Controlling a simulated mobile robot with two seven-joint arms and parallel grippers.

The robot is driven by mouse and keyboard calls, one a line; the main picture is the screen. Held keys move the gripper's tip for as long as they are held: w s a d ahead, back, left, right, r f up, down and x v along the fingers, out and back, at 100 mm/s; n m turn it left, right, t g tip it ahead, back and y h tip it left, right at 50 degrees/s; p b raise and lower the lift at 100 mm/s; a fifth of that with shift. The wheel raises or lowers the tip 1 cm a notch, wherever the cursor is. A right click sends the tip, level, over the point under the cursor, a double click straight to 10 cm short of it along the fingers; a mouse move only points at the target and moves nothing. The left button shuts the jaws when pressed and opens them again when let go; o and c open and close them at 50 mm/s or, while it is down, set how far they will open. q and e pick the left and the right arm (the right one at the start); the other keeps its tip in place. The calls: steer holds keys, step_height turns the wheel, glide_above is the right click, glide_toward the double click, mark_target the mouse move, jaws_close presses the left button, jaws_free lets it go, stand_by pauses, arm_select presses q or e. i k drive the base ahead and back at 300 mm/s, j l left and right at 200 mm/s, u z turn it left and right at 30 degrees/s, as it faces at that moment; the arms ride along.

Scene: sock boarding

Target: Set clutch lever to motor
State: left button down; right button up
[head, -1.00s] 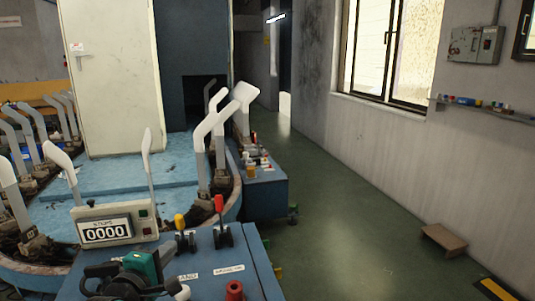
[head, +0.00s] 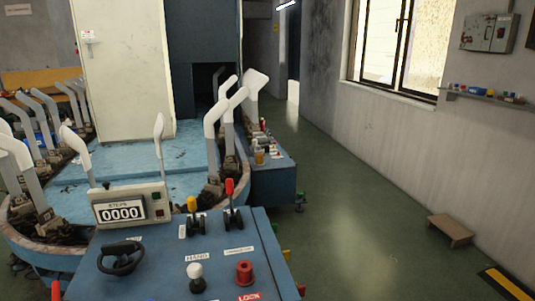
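The blue control console (head: 175,250) stands at the bottom centre. A lever with a white knob (head: 196,272) rises from its top, near a label reading HAND (head: 197,255). A second label (head: 238,252) to the right is too small to read. Behind are a yellow-tipped lever (head: 192,205) and a red-tipped lever (head: 230,188), both roughly upright. I cannot tell for certain which lever is the clutch lever. Neither of my grippers is in view.
The console also carries a black handwheel (head: 120,257), a red knob (head: 245,270) by a LOCK label, and a counter box (head: 128,210) reading 0000. Sock-board forms (head: 228,110) ring the blue table behind. Green floor (head: 350,230) is free at right; a low step (head: 450,229) stands by the wall.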

mark_target(192, 206)
steer(key=l+u, duration=0.3)
steer(key=l, duration=1.05)
steer(key=i+l+u, duration=0.15)
steer(key=l, duration=0.25)
steer(key=i+l+u, duration=0.1)
steer(key=i+l, duration=0.25)
steer(key=i+l+u, duration=0.15)
steer(key=i+l, duration=0.25)
steer(key=l, duration=0.2)
